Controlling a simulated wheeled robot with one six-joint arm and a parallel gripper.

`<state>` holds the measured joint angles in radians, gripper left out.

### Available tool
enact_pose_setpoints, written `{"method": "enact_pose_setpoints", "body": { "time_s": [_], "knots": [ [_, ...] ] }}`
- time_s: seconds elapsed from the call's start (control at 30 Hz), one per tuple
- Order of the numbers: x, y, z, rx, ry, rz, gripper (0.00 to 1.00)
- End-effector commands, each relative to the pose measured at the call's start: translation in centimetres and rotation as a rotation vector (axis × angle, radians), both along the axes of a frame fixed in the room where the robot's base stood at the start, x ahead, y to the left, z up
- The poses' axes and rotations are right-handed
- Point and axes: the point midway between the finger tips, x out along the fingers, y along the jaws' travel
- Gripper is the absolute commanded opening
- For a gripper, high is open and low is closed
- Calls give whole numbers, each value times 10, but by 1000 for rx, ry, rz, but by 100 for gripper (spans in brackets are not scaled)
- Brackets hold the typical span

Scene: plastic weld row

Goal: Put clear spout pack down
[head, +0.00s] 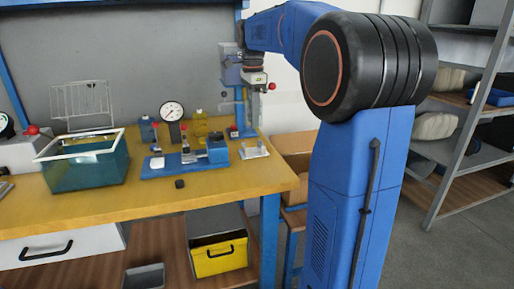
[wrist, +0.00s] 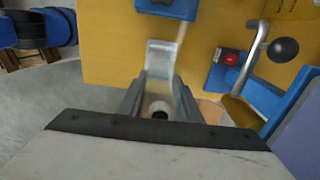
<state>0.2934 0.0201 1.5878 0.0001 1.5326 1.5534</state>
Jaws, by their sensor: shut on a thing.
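My gripper (head: 255,82) is raised above the right end of the yellow workbench (head: 130,200) in the head view. In the wrist view my gripper (wrist: 160,108) is shut, its two dark fingers around a small pale piece with a dark round centre, which looks like the spout of the clear spout pack (wrist: 159,108). Most of the pack is hidden by the fingers and the wrist housing. A pale translucent strip (wrist: 160,58) shows beyond the fingertips; I cannot tell whether it belongs to the pack. The held pack is too small to make out in the head view.
A blue fixture (head: 160,170) and a small clear stand (head: 254,150) are on the bench, with a dial gauge (head: 172,111) behind. A teal bin (head: 85,176) stands at the left. A black ball-ended lever (wrist: 283,49) is at the right in the wrist view.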

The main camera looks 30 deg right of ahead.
Motion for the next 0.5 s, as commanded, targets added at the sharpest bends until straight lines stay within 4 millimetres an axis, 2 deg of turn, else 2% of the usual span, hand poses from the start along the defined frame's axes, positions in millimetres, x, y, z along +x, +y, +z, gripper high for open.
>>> {"method": "enact_pose_setpoints", "body": {
  "time_s": [0.3,0.5],
  "knots": [
    [0,0,-48,1,3,-4,9],
    [0,0,-61,1,2,-4,9]
  ]
}}
